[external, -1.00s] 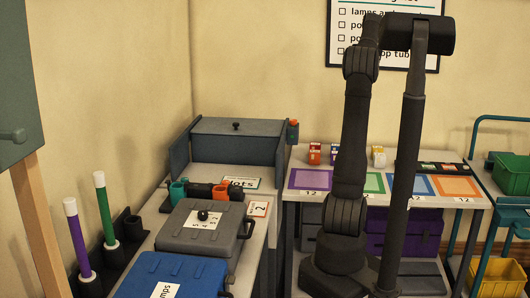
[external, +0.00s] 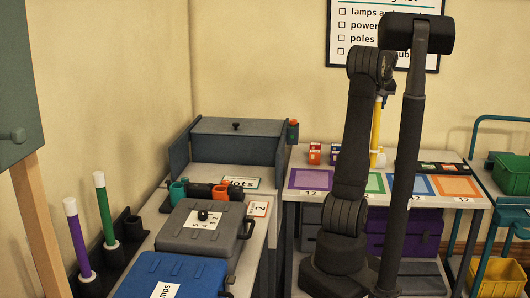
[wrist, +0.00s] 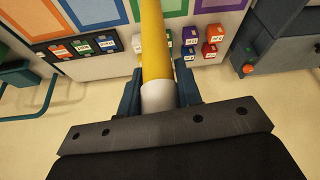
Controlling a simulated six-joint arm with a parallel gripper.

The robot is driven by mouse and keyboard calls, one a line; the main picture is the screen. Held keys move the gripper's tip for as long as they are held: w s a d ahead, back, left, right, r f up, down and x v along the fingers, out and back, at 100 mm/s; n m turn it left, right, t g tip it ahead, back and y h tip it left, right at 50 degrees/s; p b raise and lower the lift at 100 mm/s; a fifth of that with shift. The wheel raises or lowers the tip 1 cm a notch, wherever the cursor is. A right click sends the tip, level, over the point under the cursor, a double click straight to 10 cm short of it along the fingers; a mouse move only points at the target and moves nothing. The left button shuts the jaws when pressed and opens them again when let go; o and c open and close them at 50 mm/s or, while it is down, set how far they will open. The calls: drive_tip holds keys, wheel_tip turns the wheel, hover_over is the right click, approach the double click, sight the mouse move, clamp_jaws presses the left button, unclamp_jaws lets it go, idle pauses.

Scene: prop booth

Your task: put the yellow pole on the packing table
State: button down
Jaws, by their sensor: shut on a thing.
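The yellow pole (external: 376,128) shows in the external view just right of my arm's upright link. It hangs nearly upright over the table with coloured mats (external: 293,162), with its lower end close to small white boxes. I cannot tell whether it touches the tabletop. In the wrist view the pole (wrist: 152,42) runs away from my gripper (wrist: 160,93), whose teal fingers are shut on its white end band. In the external view my gripper (external: 383,93) is partly hidden by my arm. No sign in view names the packing table.
Red boxes (external: 315,154) stand at the back of the mat table. A purple pole (external: 77,240) and a green pole (external: 105,210) stand in a dark rack at left. A grey case (external: 200,229) and a blue case (external: 172,277) lie on the left table.

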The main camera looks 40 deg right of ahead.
drive_tip(key=w+a+f, duration=0.2)
drive_tip(key=w+f, duration=0.9)
drive_tip(key=shift+w+a, duration=0.1)
drive_tip(key=c, duration=1)
unclamp_jaws()
drive_tip(key=shift+f, duration=0.1)
drive_tip(key=v, duration=1.2)
